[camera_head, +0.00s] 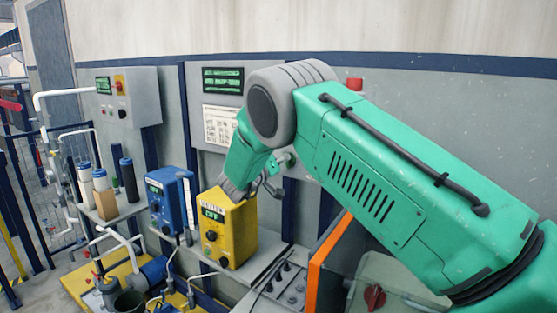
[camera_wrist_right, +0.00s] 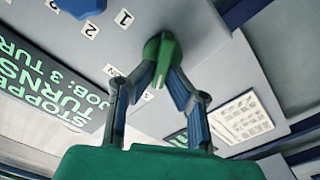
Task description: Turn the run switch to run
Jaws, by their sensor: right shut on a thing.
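A green knob (camera_wrist_right: 161,50) on a grey panel face (camera_wrist_right: 205,40) sits between the fingertips of my right gripper (camera_wrist_right: 163,72) in the right wrist view. The fingers are shut on it from both sides. I take it for the run switch; no run label is readable beside it. Cards numbered 1 and 2 are near it, with a dark display (camera_wrist_right: 45,80) in green letters reading "STOPPED" and "TURNS". My left gripper is not in view.
A yellow box (camera_head: 238,240) and a blue box (camera_head: 166,205) stand on the bench. A wall panel with a green-lit display (camera_head: 223,80) is behind my arm. An orange-edged cabinet (camera_head: 322,262) and a red knob (camera_head: 375,297) are at lower right. A blue knob (camera_wrist_right: 80,6) is near the cards.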

